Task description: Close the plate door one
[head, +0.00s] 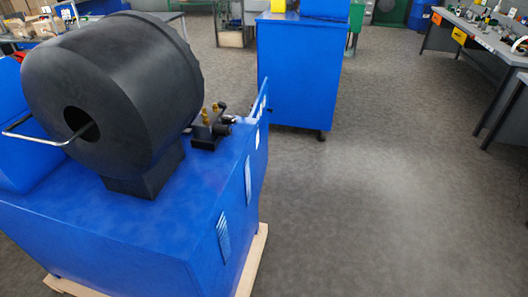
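A crimper machine stands close at the left, with a large black round head (120,85) on a blue cabinet (130,225). The head has a dark round hole, and a bent metal rod (28,136) sticks out to the left near it. A thin blue plate (257,108) stands upright at the cabinet's right back edge; I cannot tell whether it is the plate door one or whether it is open. Neither of my grippers is in view.
Small brass and black fittings (212,122) sit on the cabinet top. The cabinet rests on a wooden base (252,262). Another blue cabinet (300,75) stands behind. Cluttered workbenches (478,35) line the right back. The grey floor (385,210) at centre right is clear.

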